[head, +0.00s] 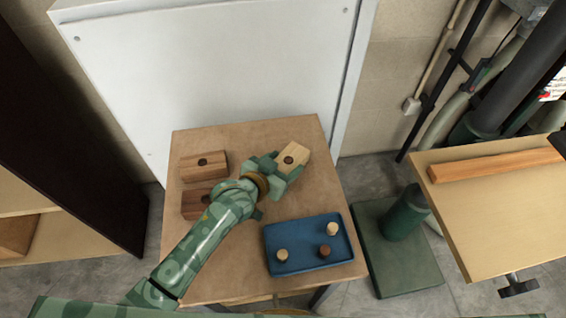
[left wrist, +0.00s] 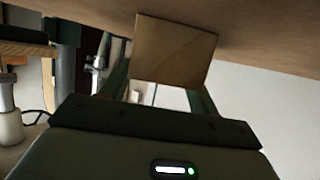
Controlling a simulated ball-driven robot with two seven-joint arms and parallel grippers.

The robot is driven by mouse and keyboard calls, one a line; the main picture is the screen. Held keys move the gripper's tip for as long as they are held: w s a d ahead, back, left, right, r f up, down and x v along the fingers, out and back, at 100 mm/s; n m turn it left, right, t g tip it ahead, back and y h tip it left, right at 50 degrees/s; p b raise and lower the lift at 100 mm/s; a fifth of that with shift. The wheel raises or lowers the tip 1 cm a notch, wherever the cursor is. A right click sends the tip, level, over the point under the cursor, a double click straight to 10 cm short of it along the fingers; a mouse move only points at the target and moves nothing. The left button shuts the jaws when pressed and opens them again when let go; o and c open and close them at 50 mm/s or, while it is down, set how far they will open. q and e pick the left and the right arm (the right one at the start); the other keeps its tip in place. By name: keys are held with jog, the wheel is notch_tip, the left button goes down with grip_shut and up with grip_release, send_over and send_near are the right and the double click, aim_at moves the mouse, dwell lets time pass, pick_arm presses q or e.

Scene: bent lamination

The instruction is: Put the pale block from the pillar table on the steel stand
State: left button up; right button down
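The pale block (head: 291,157), light wood with a dark round spot on top, is at the back right of the brown table (head: 225,285). My left gripper (head: 281,167) reaches across the table to it. In the left wrist view the pale block (left wrist: 172,52) sits between the two fingers, with no clear gap at either side. I cannot tell whether it rests on the table or is just above it. I cannot make out a steel stand for certain. My right gripper is not in view.
Two dark wood blocks (head: 204,166) (head: 196,201) lie at the table's left, partly beside my arm. A blue tray (head: 275,236) with several round pegs is at the front right. A green cylinder on a base (head: 385,270) stands right, near another table (head: 500,225) with a wooden bar (head: 495,164).

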pick_arm(q)
jog(key=shift+o, duration=0.9)
jog(key=shift+r, duration=0.1)
jog(key=shift+s+a+r, duration=0.15)
jog(key=p+v, duration=0.3)
jog(key=v, duration=0.8)
jog(key=shift+s+a, duration=0.15)
jog(key=shift+s, duration=0.05)
